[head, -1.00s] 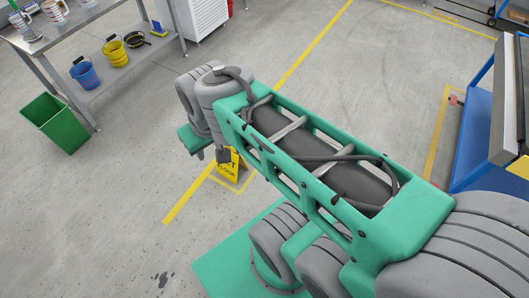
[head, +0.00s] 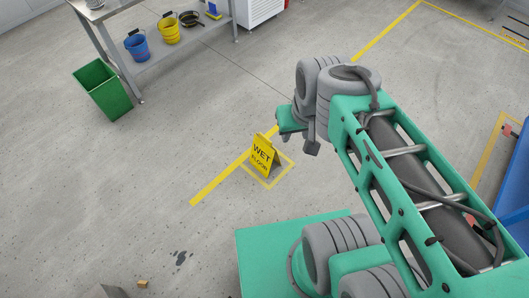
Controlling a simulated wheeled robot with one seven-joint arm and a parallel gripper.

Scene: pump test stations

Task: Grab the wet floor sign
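The yellow wet floor sign (head: 263,156) stands upright on the floor, inside a square of yellow floor tape. Its face reads "WET FLOOR", and it is fully in sight. My arm reaches in from the right, with its end (head: 303,128) above and to the right of the sign in the picture, apart from it. The fingers cannot be made out clearly at the arm's end, so their opening does not show.
A green bin (head: 103,92) stands at the left beside a metal table (head: 142,68) with a blue bucket (head: 137,47) and a yellow bucket (head: 169,30) on its lower shelf. A blue structure (head: 515,180) stands at the right edge. Floor left of the sign is mostly clear.

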